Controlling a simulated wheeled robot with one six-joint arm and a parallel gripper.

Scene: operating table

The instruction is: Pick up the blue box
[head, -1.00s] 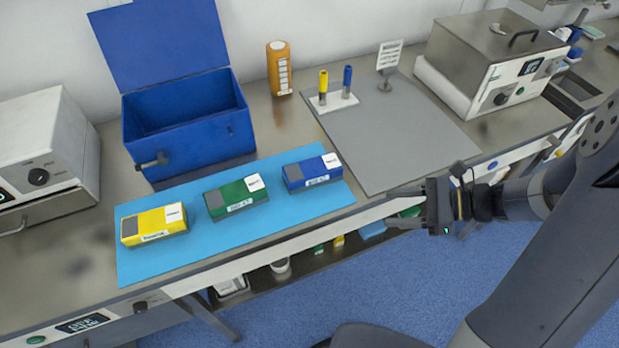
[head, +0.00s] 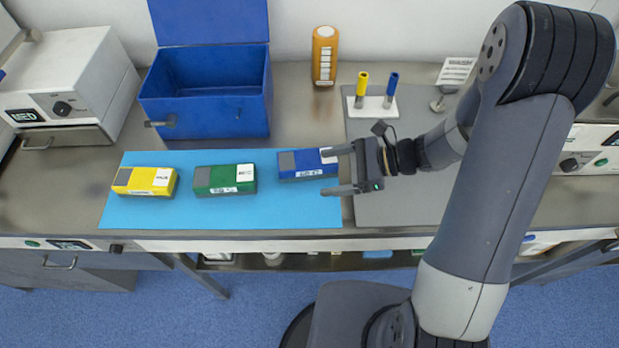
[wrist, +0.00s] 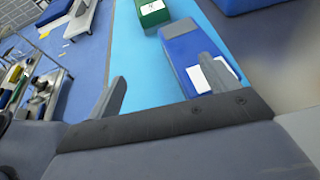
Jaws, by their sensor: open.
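The blue box (head: 300,165) lies on the light blue mat (head: 240,212), at the right end of a row of boxes. It has a grey patch on one end and a white label on the other. My gripper (head: 340,171) is open, pointing left, at the right end of the blue box. Its far finger overlaps the box's label end in the head view. In the wrist view the blue box (wrist: 186,48) lies ahead, right of centre, with the right finger in front of its label. I cannot tell whether the finger touches it.
A green box (head: 225,180) and a yellow box (head: 145,181) lie left of the blue box. An open blue case (head: 205,115) stands behind them. An orange bottle (head: 325,55) and a small rack (head: 371,107) with yellow and blue tubes stand at the back.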

